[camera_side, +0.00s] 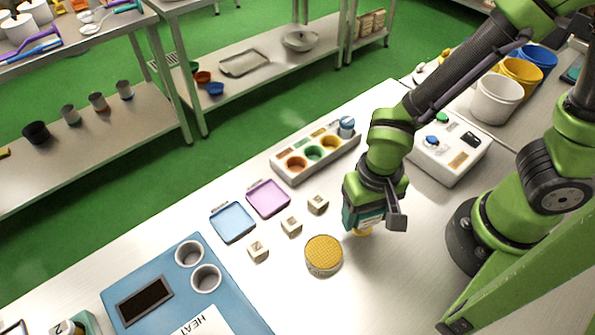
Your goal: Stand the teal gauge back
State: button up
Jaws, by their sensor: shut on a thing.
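My gripper (366,222) points down above the bench, right of the round tin with a yellow textured top (323,252). It is shut on a small teal thing (362,216), which looks like the teal gauge. A bit of yellow shows just under it. The gripper hides most of what it holds, so I cannot tell whether it touches the bench. A white rack (285,172) behind has orange, green and yellow wells, with a blue-grey cylinder (346,127) at its right end.
Several pale cubes (291,226) stand left of the gripper. A blue tray (233,222) and a purple tray (268,198) lie beyond. A blue heating plate with two cups (206,278) is at lower left. A white button box (447,152) stands behind the arm.

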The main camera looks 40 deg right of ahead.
jog(key=o, duration=0.9)
jog(key=shift+f, duration=0.15)
notch_tip(320, 180, up, 12)
jog(key=shift+r, duration=0.1)
jog(key=w+d+r+t, duration=0.1)
jog(key=d+r+t, duration=0.1)
jog(key=d+r, duration=0.1)
jog(key=w+d+r+t+y, duration=0.1)
jog(key=w+d+r+t, duration=0.1)
jog(key=d, duration=0.3)
jog(key=w+d+r+t+y, duration=0.1)
jog(key=d+r+t, duration=0.2)
jog(key=d+r, duration=0.1)
jog(key=shift+w+d+r+n, duration=0.3)
jog(key=shift+d+r, duration=0.1)
jog(key=shift+d, duration=0.05)
